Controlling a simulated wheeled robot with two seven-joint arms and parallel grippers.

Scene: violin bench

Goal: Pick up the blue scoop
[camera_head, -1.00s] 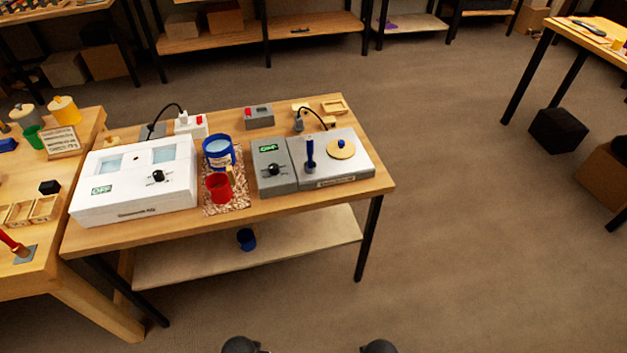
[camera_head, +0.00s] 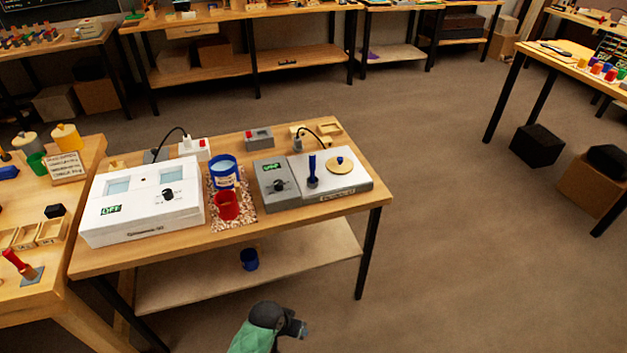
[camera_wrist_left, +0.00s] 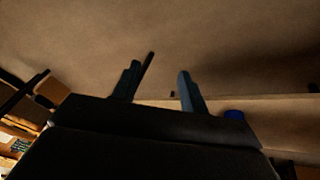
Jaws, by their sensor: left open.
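A small blue cup-shaped thing, which looks like the blue scoop (camera_head: 249,259), sits on the lower shelf under the middle bench. A blue shape at the right in the left wrist view, likely the same scoop (camera_wrist_left: 234,114), lies to the right of my fingers and apart from them. My left gripper (camera_wrist_left: 160,78) is open, with nothing between its fingers. In the head view my left arm shows at the bottom, in front of the shelf and below the scoop. My right gripper is out of view.
The bench top (camera_head: 290,222) overhangs the lower shelf (camera_head: 310,258). On it are a white box (camera_head: 140,205), a blue tub (camera_head: 223,172), a red cup (camera_head: 227,206) and a grey device (camera_head: 275,185). A black bench leg (camera_head: 368,253) stands at the right. Floor is free right of it.

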